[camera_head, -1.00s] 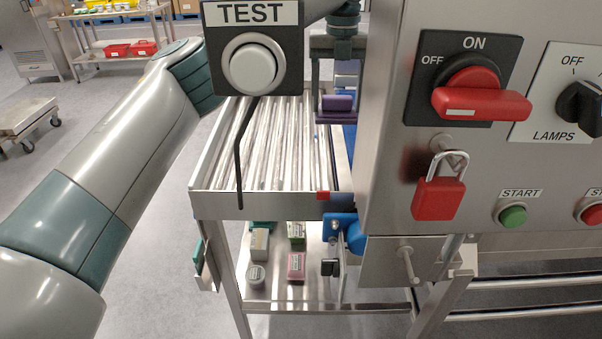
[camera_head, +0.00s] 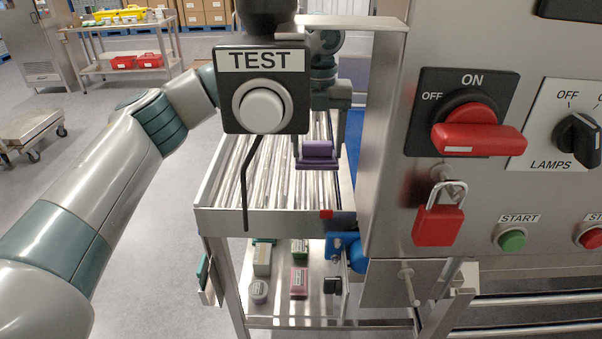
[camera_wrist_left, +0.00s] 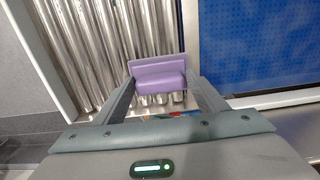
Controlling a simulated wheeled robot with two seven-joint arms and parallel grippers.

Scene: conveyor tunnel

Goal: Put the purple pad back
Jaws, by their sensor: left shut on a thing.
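The purple pad (camera_head: 318,151) is a small block with a flat plate. My left gripper (camera_head: 319,147) is shut on it and holds it over the right part of the roller table (camera_head: 235,180), behind the TEST button. In the left wrist view, the purple pad (camera_wrist_left: 160,78) sits between the two fingertips of my left gripper (camera_wrist_left: 163,92), with rollers behind and below it. Whether the pad touches the rollers cannot be told. My right gripper is not in view.
The TEST button box (camera_head: 263,88) with a thin rod hangs in front of the rollers. A steel control panel (camera_head: 385,180) stands at the right. A blue belt (camera_wrist_left: 262,45) lies right of the rollers. Small boxes (camera_head: 299,280) sit on the shelf below.

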